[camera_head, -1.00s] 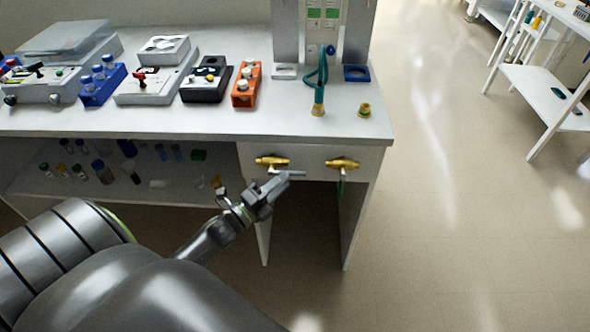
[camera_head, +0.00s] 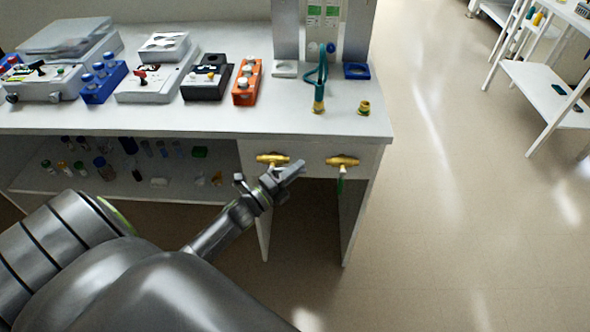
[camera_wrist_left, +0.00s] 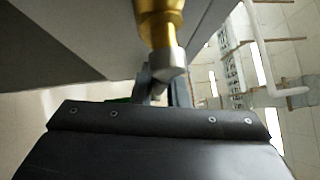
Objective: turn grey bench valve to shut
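The grey bench valve (camera_head: 272,158) is a brass body on the front panel under the bench top. In the left wrist view its brass body (camera_wrist_left: 160,18) ends in a grey stub (camera_wrist_left: 166,65) close in front of my fingers. My left gripper (camera_head: 289,172) is just below and right of this valve. In the left wrist view two fingers (camera_wrist_left: 163,88) show apart, on either side behind the stub; whether they touch the handle is hidden. In the head view the gripper covers most of the grey handle. My right gripper is not in view.
A second brass valve (camera_head: 342,161) with a green handle (camera_head: 340,186) is close on the right. A hose fitting (camera_head: 318,107) and a small brass fitting (camera_head: 364,107) stand on the bench top (camera_head: 285,120). Several bottles stand on the shelf at left.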

